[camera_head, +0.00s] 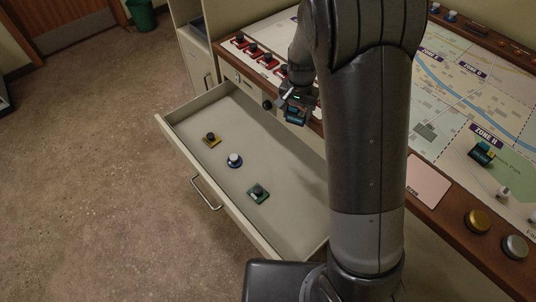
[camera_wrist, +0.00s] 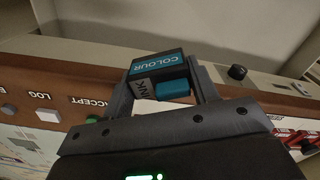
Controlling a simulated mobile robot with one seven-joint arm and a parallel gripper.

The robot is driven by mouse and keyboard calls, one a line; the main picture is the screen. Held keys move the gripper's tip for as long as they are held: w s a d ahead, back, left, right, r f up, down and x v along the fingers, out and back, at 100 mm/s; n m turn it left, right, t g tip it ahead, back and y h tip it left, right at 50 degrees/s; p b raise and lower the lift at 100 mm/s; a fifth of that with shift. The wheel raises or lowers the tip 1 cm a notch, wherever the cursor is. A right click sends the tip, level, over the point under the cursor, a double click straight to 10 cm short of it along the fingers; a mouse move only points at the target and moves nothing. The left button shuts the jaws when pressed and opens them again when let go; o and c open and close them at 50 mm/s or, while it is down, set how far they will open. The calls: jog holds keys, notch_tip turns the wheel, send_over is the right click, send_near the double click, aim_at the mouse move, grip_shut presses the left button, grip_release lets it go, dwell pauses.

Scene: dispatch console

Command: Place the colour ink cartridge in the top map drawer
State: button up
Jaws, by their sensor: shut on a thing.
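The colour ink cartridge is a small black and blue box with "COLOUR" and "INK" printed on it, seen close in the wrist view (camera_wrist: 158,72) and small in the head view (camera_head: 295,116). My gripper (camera_wrist: 160,85) is shut on it, one finger on each side. In the head view my gripper (camera_head: 297,103) holds it over the far right part of the open top map drawer (camera_head: 190,150), above the drawer floor. My arm hides part of the drawer's right side.
The map console (camera_head: 470,85) stands right of the drawer, with red switches (camera_head: 254,49) along its edge. A green bin (camera_head: 141,14) stands far back. Open floor lies left of the drawer.

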jog(key=s+d+f+n, duration=0.4)
jog(key=s+d+f, duration=0.2)
jog(key=s+f, duration=0.3)
jog(key=s+d+f+n, duration=0.5)
jog(key=s+f, duration=0.2)
jog(key=s, duration=0.3)
send_over(291, 203)
notch_tip(291, 203, down, 6)
jog(key=shift+f, duration=2.25)
jog(key=shift+f, duration=0.15)
jog(key=o, duration=1)
jog(key=shift+m, duration=0.3)
